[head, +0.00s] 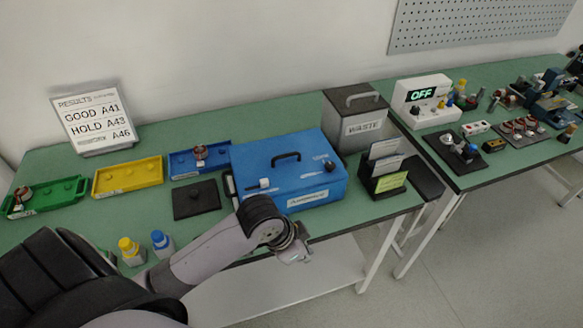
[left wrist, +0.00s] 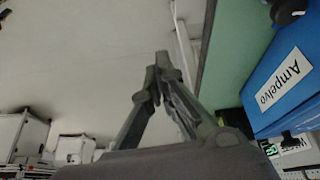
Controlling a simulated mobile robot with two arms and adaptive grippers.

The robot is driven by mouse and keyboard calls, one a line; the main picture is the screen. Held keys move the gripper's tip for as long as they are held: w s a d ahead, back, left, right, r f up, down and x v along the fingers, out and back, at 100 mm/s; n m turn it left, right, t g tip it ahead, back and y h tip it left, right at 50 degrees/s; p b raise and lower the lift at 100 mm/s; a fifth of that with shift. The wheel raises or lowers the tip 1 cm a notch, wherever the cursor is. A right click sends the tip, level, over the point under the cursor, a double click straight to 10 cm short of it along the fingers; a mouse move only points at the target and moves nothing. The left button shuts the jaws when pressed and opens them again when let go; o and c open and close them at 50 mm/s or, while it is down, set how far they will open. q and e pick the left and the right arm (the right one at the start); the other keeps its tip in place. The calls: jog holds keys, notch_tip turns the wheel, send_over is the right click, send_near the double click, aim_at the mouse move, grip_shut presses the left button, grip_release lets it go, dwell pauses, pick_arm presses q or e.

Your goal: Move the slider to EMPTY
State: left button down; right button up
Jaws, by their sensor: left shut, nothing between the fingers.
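A blue box (head: 285,165) with a black handle on its lid stands on the green bench. A small white part (head: 263,184) sits near its front left and a black knob (head: 329,166) at its front right. I cannot tell which part is the slider, and no EMPTY mark is readable. The box also shows at the right of the left wrist view (left wrist: 258,112), with the label Ampelvo (left wrist: 284,80). My left gripper (head: 296,256) is in front of the bench edge, below and apart from the box. Its fingers (left wrist: 162,60) are shut and empty. My right gripper is out of view.
A grey WASTE bin (head: 357,125) stands behind the box, and a black card holder (head: 384,172) to its right. Green (head: 42,197), yellow (head: 127,177) and blue (head: 198,158) trays and a black plate (head: 197,200) lie left. Two bottles stand near the front edge.

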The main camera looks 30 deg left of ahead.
pick_arm(q)
jog(key=w+a+r+m, duration=0.2)
jog(key=w+a+r, duration=0.5)
jog(key=w, duration=0.2)
notch_tip(320, 180, up, 10)
jog(key=f, duration=0.1)
send_over(264, 183)
jog(key=w+d, duration=0.2)
jog(key=w, duration=0.1)
jog(key=shift+w+d+r+n+g, duration=0.1)
jog(key=shift+d+r+n+g, duration=0.15)
jog(key=shift+n+g, duration=0.15)
jog(key=p+x, duration=0.2)
jog(key=x, duration=0.7)
jog(key=shift+w+f, duration=0.1)
jog(key=shift+f, duration=0.2)
jog(key=shift+s+a+f+p, duration=0.15)
jog(key=shift+s+a+p, duration=0.75)
jog(key=shift+s+a, duration=0.5)
jog(key=shift+s, duration=0.15)
jog(key=shift+w, duration=0.1)
jog(key=shift+f, duration=0.1)
